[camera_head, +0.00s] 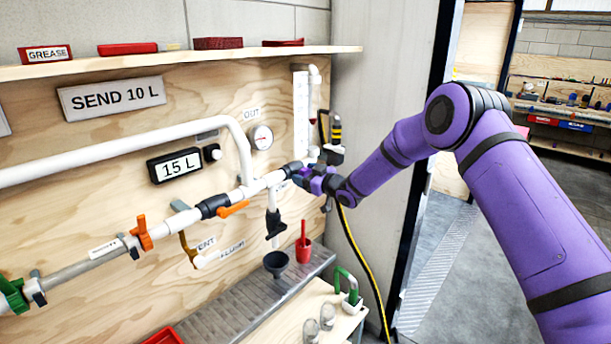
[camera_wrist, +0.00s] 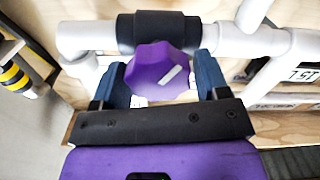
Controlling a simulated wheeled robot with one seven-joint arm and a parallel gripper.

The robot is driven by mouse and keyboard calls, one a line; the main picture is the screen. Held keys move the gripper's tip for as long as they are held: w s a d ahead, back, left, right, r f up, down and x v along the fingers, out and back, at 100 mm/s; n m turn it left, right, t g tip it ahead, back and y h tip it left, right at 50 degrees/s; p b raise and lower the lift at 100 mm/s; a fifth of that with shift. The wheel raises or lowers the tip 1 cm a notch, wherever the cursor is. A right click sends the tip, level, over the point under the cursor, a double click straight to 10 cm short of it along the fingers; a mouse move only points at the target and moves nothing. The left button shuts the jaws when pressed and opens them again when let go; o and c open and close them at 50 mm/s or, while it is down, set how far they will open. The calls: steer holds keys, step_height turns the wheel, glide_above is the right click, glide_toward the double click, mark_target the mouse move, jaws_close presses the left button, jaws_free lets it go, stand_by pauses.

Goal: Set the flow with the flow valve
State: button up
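A purple faceted knob (camera_wrist: 157,70) sits on a black valve body (camera_wrist: 158,28) on the white pipe in the wrist view; it bears a pale mark. I take it to be the flow valve. My gripper (camera_wrist: 160,80) is open around it, one dark blue finger on each side, with what look like narrow gaps; contact is hard to tell. In the head view my gripper (camera_head: 315,180) is at the right end of the white pipe and largely hides the knob. A round gauge (camera_head: 262,137) marked OUT, a clear scaled tube (camera_head: 301,112) and a "15 L" display (camera_head: 174,166) are on the board.
A "SEND 10 L" sign (camera_head: 112,98) hangs above the pipe. Orange handles (camera_head: 142,232) and a green one (camera_head: 14,296) sit along the pipe to the left. A black-yellow hose (camera_head: 356,255) hangs close by my wrist.

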steer(key=c, duration=0.6)
steer(key=shift+m, duration=0.4)
steer(key=m, duration=0.3)
steer(key=shift+w+d, duration=0.1)
steer(key=shift+f+m, duration=0.1)
steer(key=shift+m, duration=1.4)
steer(key=o, duration=0.9)
steer(key=shift+o, duration=0.2)
steer(key=shift+d, duration=0.1)
